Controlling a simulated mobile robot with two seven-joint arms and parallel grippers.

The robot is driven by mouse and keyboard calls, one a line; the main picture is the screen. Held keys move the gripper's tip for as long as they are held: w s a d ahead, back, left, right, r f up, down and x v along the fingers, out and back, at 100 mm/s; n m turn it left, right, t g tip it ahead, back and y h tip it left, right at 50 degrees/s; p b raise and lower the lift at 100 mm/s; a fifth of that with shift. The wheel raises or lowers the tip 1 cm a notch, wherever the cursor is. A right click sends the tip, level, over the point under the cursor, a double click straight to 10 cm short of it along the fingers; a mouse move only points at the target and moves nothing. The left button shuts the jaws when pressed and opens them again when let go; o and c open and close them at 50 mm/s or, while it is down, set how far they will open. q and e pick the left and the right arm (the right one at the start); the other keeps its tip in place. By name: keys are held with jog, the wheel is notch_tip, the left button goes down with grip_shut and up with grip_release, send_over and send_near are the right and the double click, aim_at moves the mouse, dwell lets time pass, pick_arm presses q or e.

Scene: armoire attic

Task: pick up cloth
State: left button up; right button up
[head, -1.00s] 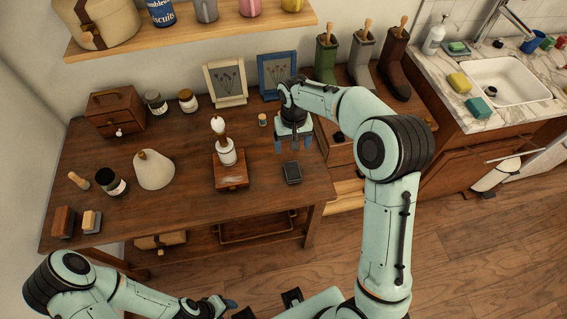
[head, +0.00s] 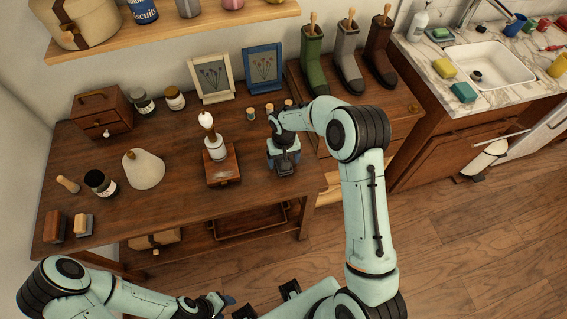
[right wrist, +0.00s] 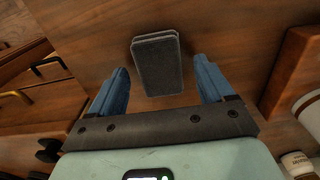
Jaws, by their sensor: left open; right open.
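The cloth (right wrist: 157,65) is a dark grey folded rectangle lying flat on the wooden workbench (head: 110,220). In the right wrist view it lies between the two blue fingers of my right gripper (right wrist: 161,66), which is open, with a gap on each side. In the head view my right gripper (head: 284,165) is down over the cloth's place and mostly hides it. My left gripper (head: 222,302) is low in the head view, in front of the bench, away from the cloth and open.
A wooden block stand with a white-topped tool (head: 214,150) stands just left of my right gripper. Small corked jars (head: 269,109) and two picture frames (head: 263,70) stand behind it. The bench's front middle is clear.

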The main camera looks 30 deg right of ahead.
jog(key=c, duration=1.1)
notch_tip(320, 180, up, 20)
jog(key=shift+p, duration=0.6)
jog(key=shift+o, duration=0.7)
jog(key=shift+f, duration=0.1)
jog(key=shift+c, duration=0.4)
